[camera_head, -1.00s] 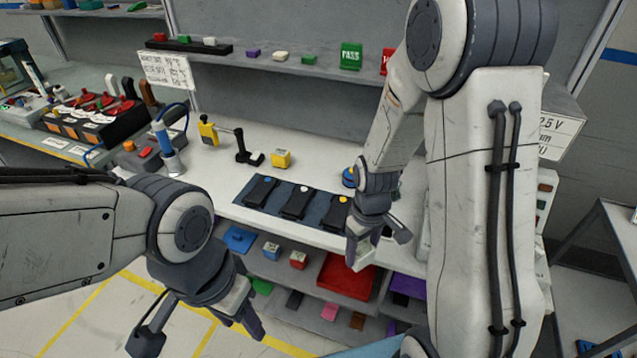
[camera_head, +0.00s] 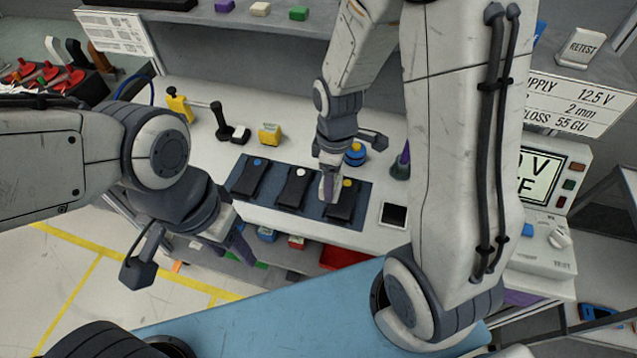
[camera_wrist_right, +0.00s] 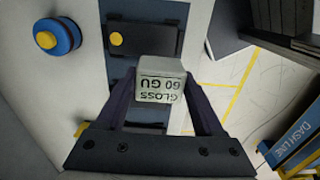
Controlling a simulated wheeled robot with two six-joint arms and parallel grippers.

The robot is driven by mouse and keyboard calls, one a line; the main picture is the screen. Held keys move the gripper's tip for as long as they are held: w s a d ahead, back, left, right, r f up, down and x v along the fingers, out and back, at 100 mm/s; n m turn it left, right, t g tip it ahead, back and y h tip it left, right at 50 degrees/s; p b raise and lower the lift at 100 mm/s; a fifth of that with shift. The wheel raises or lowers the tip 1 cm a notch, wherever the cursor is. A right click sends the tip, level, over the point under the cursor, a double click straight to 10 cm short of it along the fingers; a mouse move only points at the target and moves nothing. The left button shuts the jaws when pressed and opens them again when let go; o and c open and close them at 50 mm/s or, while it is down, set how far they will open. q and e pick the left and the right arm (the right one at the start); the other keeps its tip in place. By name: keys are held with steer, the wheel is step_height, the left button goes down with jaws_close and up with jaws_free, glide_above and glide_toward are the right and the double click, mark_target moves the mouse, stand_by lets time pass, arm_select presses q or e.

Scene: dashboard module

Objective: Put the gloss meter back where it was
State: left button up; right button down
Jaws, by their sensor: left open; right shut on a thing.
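The gloss meter (camera_wrist_right: 160,82), a small pale grey box marked "GLOSS 60 GU", sits between the two fingers of my right gripper (camera_wrist_right: 163,105) in the right wrist view. In the head view my right gripper (camera_head: 328,185) points down over the dark blue mat (camera_head: 318,211), near the black module with a yellow dot (camera_head: 342,200). The gloss meter is mostly hidden there, and I cannot tell its height above the mat. My left gripper (camera_head: 190,258) is open and empty, in front of the bench's front edge at the left.
Black modules with a white dot (camera_head: 296,187) and a blue dot (camera_head: 252,178) lie on the mat. A blue-and-yellow knob (camera_head: 355,155) stands behind it, and a dark-screened plate (camera_head: 394,215) lies right. A white display unit (camera_head: 545,220) stands at the far right. Bare bench shows between these.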

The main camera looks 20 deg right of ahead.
steer(key=w+a+f, duration=0.2)
steer(key=w, duration=0.1)
steer(key=shift+a+f, duration=0.15)
steer(key=shift+f, duration=0.1)
steer(key=shift+f+p, duration=0.6)
steer(key=shift+f, duration=1.35)
steer(key=shift+f, duration=0.15)
jaws_free()
